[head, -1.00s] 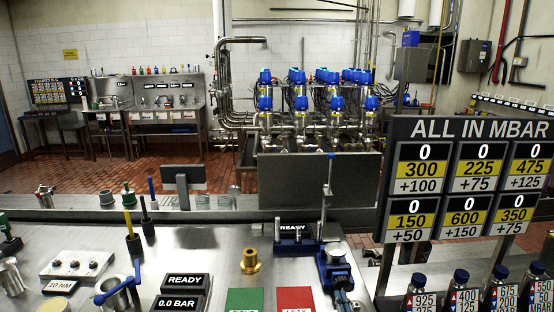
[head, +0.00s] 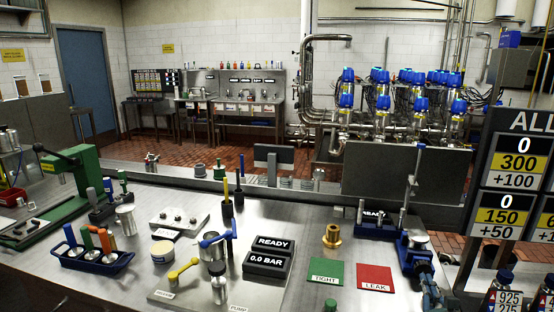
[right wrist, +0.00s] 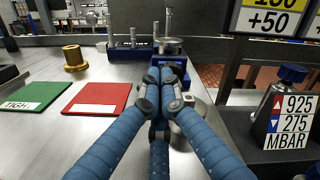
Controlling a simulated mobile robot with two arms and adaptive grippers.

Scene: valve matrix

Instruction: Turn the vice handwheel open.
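The blue vice (head: 413,251) stands at the right end of the steel bench, with a round metal piece (head: 418,238) on top. It also shows in the right wrist view (right wrist: 198,75), straight ahead of my right gripper. My right gripper (head: 427,283) is at the vice's near side. In the right wrist view its blue fingers (right wrist: 166,82) come together at the tips. They hide most of what lies between them and the vice; a rounded metal part (right wrist: 195,112) shows beneath them. I cannot make out the handwheel clearly or tell whether the fingers hold it. My left gripper is out of view.
A green TIGHT mat (head: 326,272), a red LEAK mat (head: 375,278) and a brass fitting (head: 332,236) lie left of the vice. A thin upright post (head: 409,190) rises behind it.

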